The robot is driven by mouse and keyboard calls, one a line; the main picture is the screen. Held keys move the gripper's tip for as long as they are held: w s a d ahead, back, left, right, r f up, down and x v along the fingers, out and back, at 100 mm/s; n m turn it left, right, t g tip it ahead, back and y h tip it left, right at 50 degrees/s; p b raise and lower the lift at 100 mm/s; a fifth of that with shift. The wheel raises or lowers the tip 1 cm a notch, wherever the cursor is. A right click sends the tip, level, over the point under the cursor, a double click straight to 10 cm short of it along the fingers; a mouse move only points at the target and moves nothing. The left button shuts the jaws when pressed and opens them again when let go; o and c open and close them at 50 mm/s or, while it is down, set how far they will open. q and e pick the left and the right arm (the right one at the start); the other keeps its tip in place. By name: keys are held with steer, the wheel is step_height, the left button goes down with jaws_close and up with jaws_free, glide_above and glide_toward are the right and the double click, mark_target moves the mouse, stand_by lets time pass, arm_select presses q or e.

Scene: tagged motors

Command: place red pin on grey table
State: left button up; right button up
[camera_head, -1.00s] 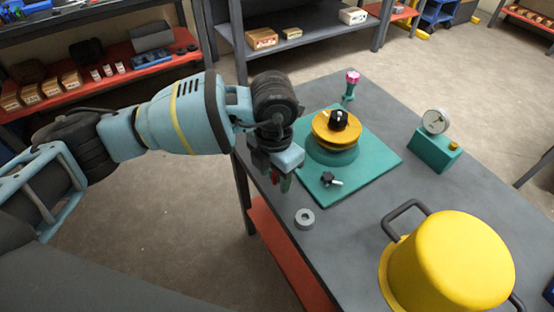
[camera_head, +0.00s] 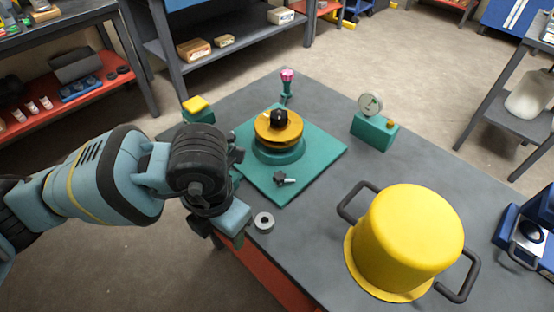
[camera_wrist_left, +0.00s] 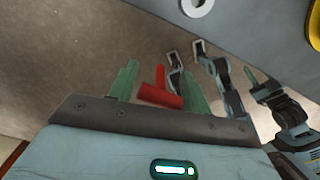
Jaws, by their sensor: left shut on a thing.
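The red pin (camera_wrist_left: 160,91), with a thin shaft and a thicker end, sits between the green fingers of my left gripper (camera_wrist_left: 160,88) in the left wrist view. The gripper is shut on it. In the head view my left gripper (camera_head: 226,240) is at the left edge of the grey table (camera_head: 315,215); the pin is hidden there. In the wrist view, floor shows behind the pin, and the table (camera_wrist_left: 255,35) is at the upper right. My right gripper (camera_wrist_left: 258,84) appears partly at the right of that view; its opening is unclear.
A grey ring (camera_head: 264,222) lies near the gripper. A teal plate (camera_head: 315,165) carries a yellow round fixture (camera_head: 278,129) and a black knob part (camera_head: 284,180). A yellow pot (camera_head: 408,240), a gauge block (camera_head: 374,131) and a pink-topped post (camera_head: 287,84) stand around. Bare table lies between ring and pot.

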arm_select(q)
steer(key=a+m, duration=0.4)
steer(key=m, duration=0.5)
steer(key=a+r+m, duration=0.1)
steer(key=a+m, duration=0.3)
steer(key=m, duration=0.6)
steer(key=s+a+r+m, duration=0.1)
steer(key=a+m, duration=0.3)
steer(key=m, duration=0.6)
steer(key=shift+r, duration=0.25)
steer(key=shift+d, duration=0.15)
